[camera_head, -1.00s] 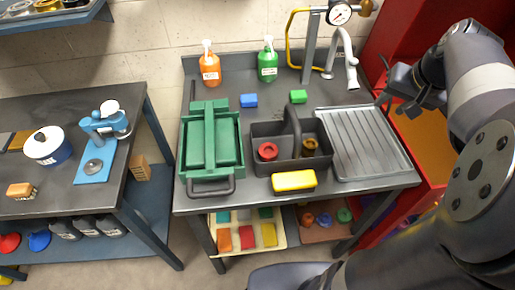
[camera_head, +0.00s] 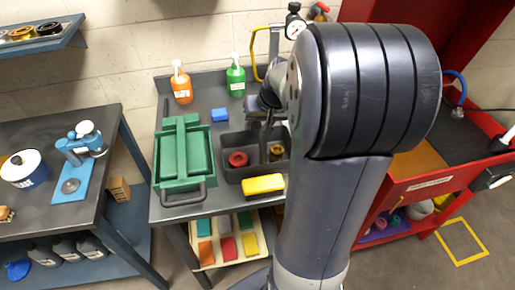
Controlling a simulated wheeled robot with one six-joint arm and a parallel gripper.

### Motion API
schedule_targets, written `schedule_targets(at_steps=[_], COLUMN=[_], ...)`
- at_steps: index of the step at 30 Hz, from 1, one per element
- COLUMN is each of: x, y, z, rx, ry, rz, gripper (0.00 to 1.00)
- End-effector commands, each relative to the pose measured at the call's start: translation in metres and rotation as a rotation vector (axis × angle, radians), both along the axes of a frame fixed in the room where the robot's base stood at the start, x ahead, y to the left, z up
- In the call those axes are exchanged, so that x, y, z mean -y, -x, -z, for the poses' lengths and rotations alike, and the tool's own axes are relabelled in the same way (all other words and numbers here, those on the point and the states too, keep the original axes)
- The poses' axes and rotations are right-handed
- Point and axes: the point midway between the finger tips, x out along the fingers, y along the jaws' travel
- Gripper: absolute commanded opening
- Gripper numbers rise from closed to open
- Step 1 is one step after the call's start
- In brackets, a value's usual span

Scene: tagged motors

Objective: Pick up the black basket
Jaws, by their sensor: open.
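The black basket (camera_head: 231,175) sits on the grey workbench, in the middle, with a red round part (camera_head: 238,159) and a brass part (camera_head: 277,152) in it. My gripper (camera_head: 265,122) is at the basket's upright middle handle, mostly hidden behind my own arm. Its jaws are open. Whether they touch or straddle the handle cannot be made out. The right end of the basket is hidden by my arm.
A green toolbox (camera_head: 184,158) stands close at the basket's left. A yellow block (camera_head: 263,184) lies at its front. A red cabinet (camera_head: 400,190) is to the right.

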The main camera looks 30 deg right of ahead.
Motion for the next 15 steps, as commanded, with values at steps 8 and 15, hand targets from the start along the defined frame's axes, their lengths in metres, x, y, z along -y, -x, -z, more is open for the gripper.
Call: schedule_targets(at_steps=[8, 15], x=[-0.0011, -0.0011], y=[-0.0063, -0.0061], z=[0.0126, 0.0122], rx=[0.001, 0.001], ry=[0.001, 0.001], rz=[-0.001, -0.001], gripper=[0.44, 0.34])
